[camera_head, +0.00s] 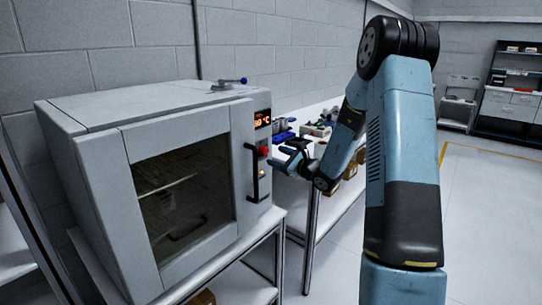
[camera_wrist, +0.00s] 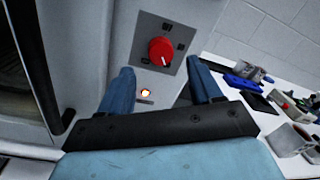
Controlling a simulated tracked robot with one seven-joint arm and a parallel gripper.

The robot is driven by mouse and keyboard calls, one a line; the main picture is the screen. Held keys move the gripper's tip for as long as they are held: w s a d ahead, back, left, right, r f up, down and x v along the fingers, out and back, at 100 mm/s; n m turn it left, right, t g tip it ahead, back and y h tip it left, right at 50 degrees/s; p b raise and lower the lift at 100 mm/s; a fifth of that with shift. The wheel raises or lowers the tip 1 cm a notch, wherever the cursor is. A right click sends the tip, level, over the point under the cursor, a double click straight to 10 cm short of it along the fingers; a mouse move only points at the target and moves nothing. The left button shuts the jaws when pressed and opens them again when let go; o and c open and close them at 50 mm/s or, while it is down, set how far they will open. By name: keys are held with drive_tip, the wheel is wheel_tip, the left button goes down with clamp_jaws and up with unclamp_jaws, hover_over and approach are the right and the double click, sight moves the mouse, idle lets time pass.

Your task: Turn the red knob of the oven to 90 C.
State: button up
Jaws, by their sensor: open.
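The oven (camera_head: 100,105) is a grey box with a glass door on a metal stand at the left. Its red knob (camera_wrist: 162,50) sits on a dark square plate on the front panel, with a pale pointer mark on its lower part. The knob also shows small in the head view (camera_head: 264,151), below the lit orange display (camera_head: 262,119), whose digits are too small to read surely. My gripper (camera_wrist: 163,78) is open and empty, its two blue fingers apart. In the wrist view the knob lies just beyond the fingertips, between them and apart from them.
The black door handle (camera_head: 254,172) stands out from the oven left of the knob. A small orange light (camera_wrist: 145,92) is below the knob. A white bench (camera_head: 345,198) with tools, blue items and mugs (camera_wrist: 287,139) stands right of the oven.

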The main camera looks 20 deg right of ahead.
drive_tip(key=v, duration=0.8)
drive_tip(key=shift+s, duration=0.15)
drive_tip(key=s+a+r+n+g+y, duration=0.1)
drive_tip(key=s+a+r+n+g, duration=0.3)
drive_tip(key=s+a+n+g, duration=0.35)
drive_tip(key=s+a+r+n+g, duration=0.5)
drive_tip(key=s+a, duration=0.3)
drive_tip(key=s, duration=0.3)
drive_tip(key=s+d+r+n+t+h, duration=0.1)
drive_tip(key=s+d+r+n+h, duration=0.1)
drive_tip(key=s, duration=0.4)
drive_tip(key=s+d+r+n+t+h, duration=0.1)
drive_tip(key=s+d+n+h, duration=0.2)
drive_tip(key=s+n+h, duration=0.2)
drive_tip(key=s+d+r+n+t+h, duration=0.1)
drive_tip(key=s+d+r+n+h, duration=0.1)
drive_tip(key=s, duration=0.5)
drive_tip(key=shift+s+d+r+n+h, duration=0.35)
drive_tip(key=shift+d+n+h, duration=0.35)
drive_tip(key=shift+n+h, duration=0.35)
